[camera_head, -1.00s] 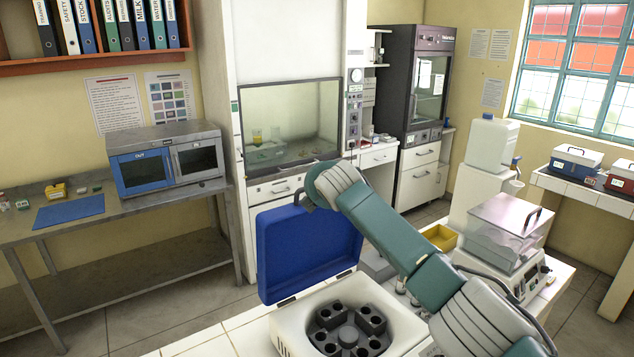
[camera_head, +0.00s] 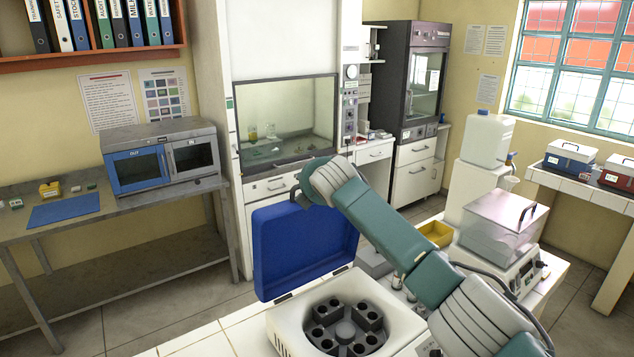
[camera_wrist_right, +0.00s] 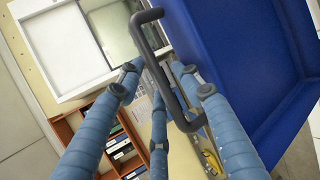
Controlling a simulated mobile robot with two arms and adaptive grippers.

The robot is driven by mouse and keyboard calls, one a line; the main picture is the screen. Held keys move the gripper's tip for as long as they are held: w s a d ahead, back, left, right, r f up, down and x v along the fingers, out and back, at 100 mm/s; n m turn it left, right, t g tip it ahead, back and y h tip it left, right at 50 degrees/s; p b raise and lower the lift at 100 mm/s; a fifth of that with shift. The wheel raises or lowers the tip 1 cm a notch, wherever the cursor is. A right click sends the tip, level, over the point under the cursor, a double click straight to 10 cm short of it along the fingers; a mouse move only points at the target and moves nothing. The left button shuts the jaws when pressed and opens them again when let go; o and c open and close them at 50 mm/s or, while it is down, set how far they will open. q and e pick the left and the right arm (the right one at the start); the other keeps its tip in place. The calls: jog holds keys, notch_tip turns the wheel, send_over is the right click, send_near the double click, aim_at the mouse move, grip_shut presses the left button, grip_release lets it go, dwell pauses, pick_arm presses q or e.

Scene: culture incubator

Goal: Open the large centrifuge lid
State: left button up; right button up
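The large centrifuge (camera_head: 300,323) is a white box on the white-tiled bench, with a dark round rotor (camera_head: 345,328) exposed in its bowl. Its blue lid (camera_head: 305,257) stands raised, roughly upright, at the back edge. In the right wrist view the lid (camera_wrist_right: 235,60) fills the right side, and its dark grey handle (camera_wrist_right: 160,65) runs between my right gripper's fingers (camera_wrist_right: 160,95). These blue fingers are spread, with visible gaps beside the handle; contact is unclear. In the head view my right wrist is at the lid's top edge and hides the fingers. My left gripper is out of view.
A smaller device with a clear cover (camera_head: 500,228) and a yellow tray (camera_head: 434,234) stand on the bench to the right. A grey metal table (camera_head: 100,225) with a small oven (camera_head: 163,157) is at the left. A fume hood (camera_head: 287,125) stands behind the lid.

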jog(key=v, duration=1.1)
jog(key=shift+s, duration=0.25)
jog(key=shift+d, duration=0.1)
